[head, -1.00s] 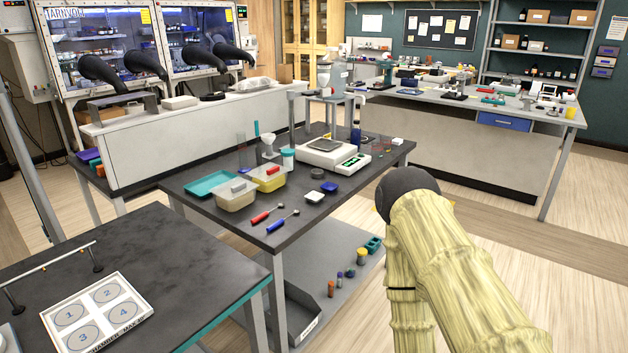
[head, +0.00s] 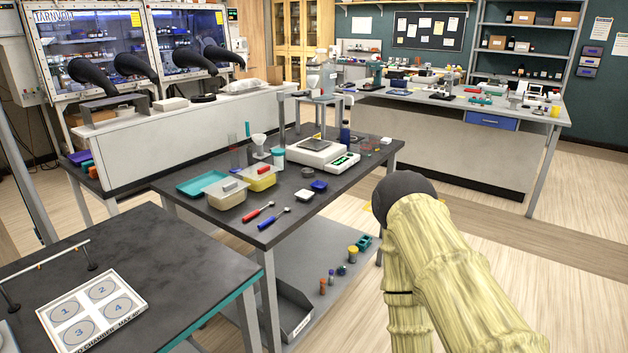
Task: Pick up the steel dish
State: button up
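I cannot single out the steel dish for certain. A small round dark grey dish (head: 308,172), which may be it, lies on the dark middle table to the right of the yellow tub. A small white dish (head: 304,195) and a blue dish (head: 319,185) lie just in front of it. My arm, in a pale yellow sleeve with a dark joint, rises at the lower right, apart from the table. My gripper is not in view.
The middle table (head: 228,222) also carries a balance (head: 323,153), a teal tray (head: 203,182), tubs, and red and blue handled tools. A nearer table (head: 150,262) with a numbered panel (head: 92,312) stands at lower left. Open floor (head: 520,265) lies to the right.

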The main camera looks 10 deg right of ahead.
aim_at(307, 171)
jog(key=u, duration=0.5)
jog(key=k, duration=0.2)
jog(key=z, duration=1.4)
jog(key=i, duration=1.05)
jog(key=u, duration=0.45)
jog(key=i, duration=0.85)
jog(key=u, duration=0.8)
